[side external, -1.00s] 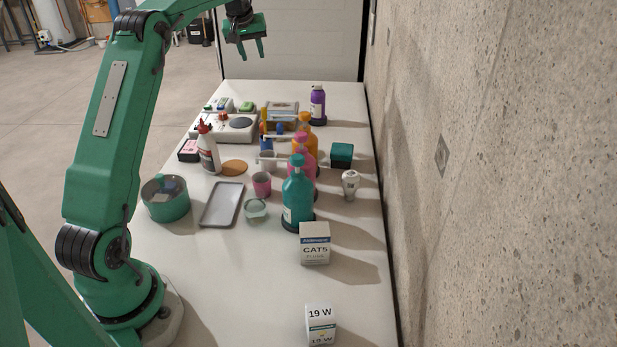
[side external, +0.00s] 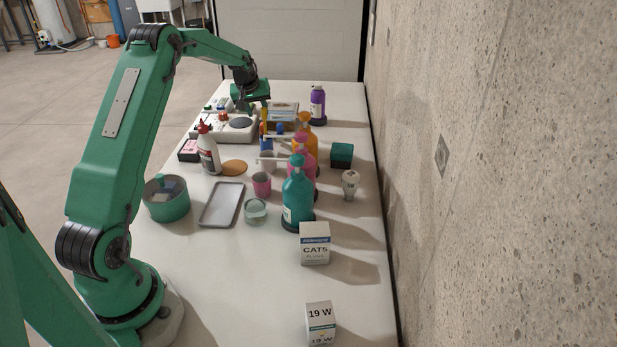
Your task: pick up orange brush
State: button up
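A slim upright yellow-orange handle (side external: 264,116), which looks like the orange brush, stands among the items in the middle back of the table. Its lower end is hidden by things in front, and I cannot make out bristles. My gripper (side external: 251,104) points down close to the top of this handle, over the rear part of the table. Its fingers look apart, one to the left and one by the handle. I cannot tell whether a finger touches it.
A white device with a dark round plate (side external: 241,123) sits below my gripper. A white red-capped bottle (side external: 208,150) stands in front. Orange (side external: 312,136), pink (side external: 309,156) and teal (side external: 296,195) pump bottles stand to the right.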

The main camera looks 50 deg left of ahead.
aim_at(262, 123)
jog(key=shift+x, duration=1.25)
jog(key=shift+w+f, duration=0.1)
jog(key=shift+x, duration=2.5)
jog(key=shift+d, duration=0.1)
jog(key=shift+c, duration=0.3)
grip_shut()
